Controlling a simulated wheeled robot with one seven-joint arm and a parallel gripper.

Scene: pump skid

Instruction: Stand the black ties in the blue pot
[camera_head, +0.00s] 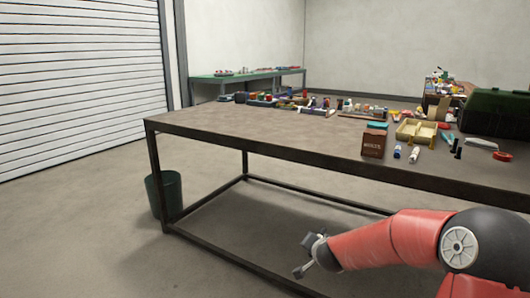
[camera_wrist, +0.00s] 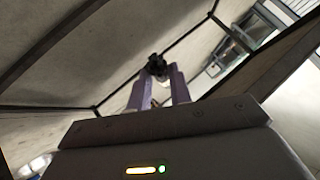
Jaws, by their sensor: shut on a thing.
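My gripper (camera_head: 307,255) is low in front of the workbench, below the level of its top. The wrist view shows its two purple fingers (camera_wrist: 163,86) shut on a small black thing (camera_wrist: 156,64) at their tips. It looks like the black ties, but it is dark and small. In the head view I cannot make out what the gripper holds. I cannot pick out a blue pot for certain. A teal thing (camera_head: 377,126) is partly hidden behind a brown box on the bench.
The brown box (camera_head: 373,143), a yellow tray (camera_head: 417,131), small bottles and a dark green case (camera_head: 497,113) crowd the right of the workbench (camera_head: 270,128). Its left front is bare. A dark green bin (camera_head: 163,193) stands by the left leg. The bench's lower rails are near my arm.

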